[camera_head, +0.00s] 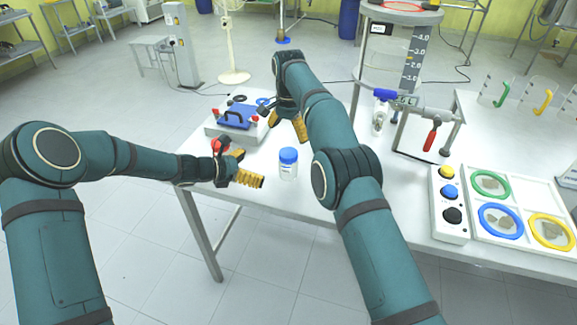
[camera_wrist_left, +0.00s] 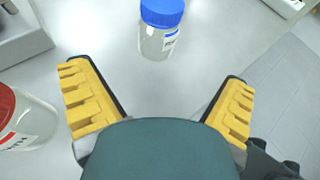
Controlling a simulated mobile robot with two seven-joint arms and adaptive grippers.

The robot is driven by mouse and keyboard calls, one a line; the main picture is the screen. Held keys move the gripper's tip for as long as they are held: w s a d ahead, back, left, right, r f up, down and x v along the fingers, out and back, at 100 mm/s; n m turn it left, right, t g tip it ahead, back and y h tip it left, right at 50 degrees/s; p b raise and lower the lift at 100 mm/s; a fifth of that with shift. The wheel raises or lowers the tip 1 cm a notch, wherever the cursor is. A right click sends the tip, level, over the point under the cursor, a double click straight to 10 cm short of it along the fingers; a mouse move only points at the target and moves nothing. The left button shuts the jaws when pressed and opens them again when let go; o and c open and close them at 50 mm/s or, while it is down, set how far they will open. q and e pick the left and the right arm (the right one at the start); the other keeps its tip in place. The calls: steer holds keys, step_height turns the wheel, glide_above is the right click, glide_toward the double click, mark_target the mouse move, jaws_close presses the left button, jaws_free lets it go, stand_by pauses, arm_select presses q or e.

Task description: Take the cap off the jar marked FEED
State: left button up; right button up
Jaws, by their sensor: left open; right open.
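A clear jar with a blue cap (camera_head: 288,156) stands upright on the white table near its front edge. It also shows beyond my left fingers in the left wrist view (camera_wrist_left: 160,40). A second jar, with a red cap (camera_head: 222,145), stands partly hidden behind my left gripper; it shows at the left edge of the wrist view (camera_wrist_left: 22,125). I cannot read FEED on either label. My left gripper (camera_head: 248,167) is open and empty, between the two jars and short of the blue-capped one. My right gripper (camera_head: 287,123) is open, behind the blue-capped jar, partly hidden by its arm.
A grey device with a blue handle (camera_head: 238,118) stands behind the jars. A clamp with a red handle (camera_head: 430,136) is right of my right arm. A button box (camera_head: 449,232) and a tray with coloured rings (camera_head: 480,238) lie at the right. Table is bare around the blue-capped jar.

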mark_target(290, 164)
arm_select(q)
steer(key=shift+w, duration=0.2)
steer(key=shift+w+d+f, duration=0.15)
steer(key=shift+d, duration=0.05)
steer(key=x, duration=1.3)
steer(key=shift+d, duration=0.15)
steer(key=c, duration=1.3)
steer(key=o, duration=1.3)
